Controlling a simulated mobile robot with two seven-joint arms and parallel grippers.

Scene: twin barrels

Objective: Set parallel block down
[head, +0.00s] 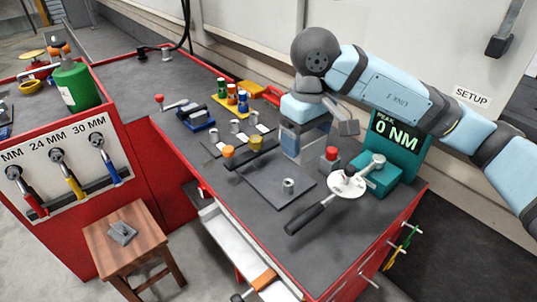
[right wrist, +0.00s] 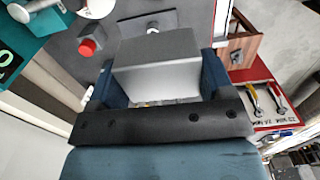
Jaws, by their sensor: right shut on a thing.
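A plain grey rectangular block (right wrist: 158,78) sits between the two dark blue fingers of my right gripper (right wrist: 160,72) in the right wrist view. The gripper is shut on it. In the head view my right gripper (head: 304,143) points down over the back part of the dark bench top (head: 245,182), left of the teal tester. The block is largely hidden there by the fingers. I cannot tell whether its underside touches the bench. My left gripper is not in view.
A red-capped grey post (head: 331,158) stands close to the right gripper. Beyond it is the teal tester (head: 400,140) reading 0 NM, with a long-handled wrench (head: 312,215) in front. A dark plate (head: 268,190) carries a small metal cylinder (head: 288,186). Colored bottles (head: 232,95) stand further left.

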